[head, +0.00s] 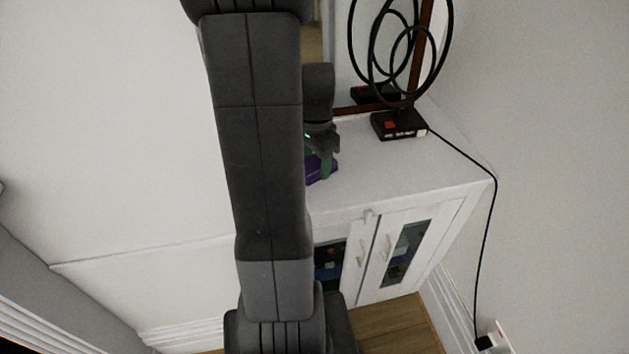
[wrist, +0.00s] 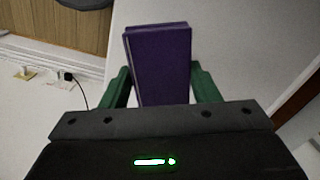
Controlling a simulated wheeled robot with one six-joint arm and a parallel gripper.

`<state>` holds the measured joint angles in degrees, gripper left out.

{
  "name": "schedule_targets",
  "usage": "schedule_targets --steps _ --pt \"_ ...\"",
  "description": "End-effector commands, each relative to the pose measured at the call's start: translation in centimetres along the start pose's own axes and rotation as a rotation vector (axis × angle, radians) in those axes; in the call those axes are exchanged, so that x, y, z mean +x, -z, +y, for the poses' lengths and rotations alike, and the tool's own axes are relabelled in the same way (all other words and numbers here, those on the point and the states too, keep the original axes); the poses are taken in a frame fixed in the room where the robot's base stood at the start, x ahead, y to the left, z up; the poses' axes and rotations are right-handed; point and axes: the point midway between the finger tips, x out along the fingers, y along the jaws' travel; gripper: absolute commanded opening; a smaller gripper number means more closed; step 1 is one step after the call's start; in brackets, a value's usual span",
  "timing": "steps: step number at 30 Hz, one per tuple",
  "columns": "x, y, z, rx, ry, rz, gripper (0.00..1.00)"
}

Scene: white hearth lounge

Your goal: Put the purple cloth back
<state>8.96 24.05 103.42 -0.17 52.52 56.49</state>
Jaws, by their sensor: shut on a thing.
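The purple cloth (wrist: 160,65) is a folded, block-like piece between the two green fingers of my gripper (wrist: 162,88) in the wrist view. My gripper is shut on it. In the head view the purple cloth (head: 320,169) shows only in part, at or just above the top of the white cabinet (head: 420,182). My gripper (head: 322,160) is there, partly hidden behind my own arm. I cannot tell whether the cloth touches the cabinet top.
A black box with a red mark (head: 398,125) and looped black cables stands at the back of the cabinet top, near a brown-framed mirror (head: 420,50). A cable (head: 494,215) hangs over the right edge to a wall socket. The front right of the top is clear.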

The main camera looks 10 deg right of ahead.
Motion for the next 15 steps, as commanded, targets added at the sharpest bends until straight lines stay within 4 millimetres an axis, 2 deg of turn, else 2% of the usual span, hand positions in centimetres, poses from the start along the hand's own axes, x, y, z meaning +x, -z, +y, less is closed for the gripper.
schedule_targets --steps 1,3,15 --pt "1.1 -0.1 0.1 0.001 -0.004 -0.003 0.37" --pt "2.0 -0.1 0.0 0.001 -0.002 -0.002 0.37" --pt "6.3 -0.1 0.0 0.003 0.0 -0.002 0.37"
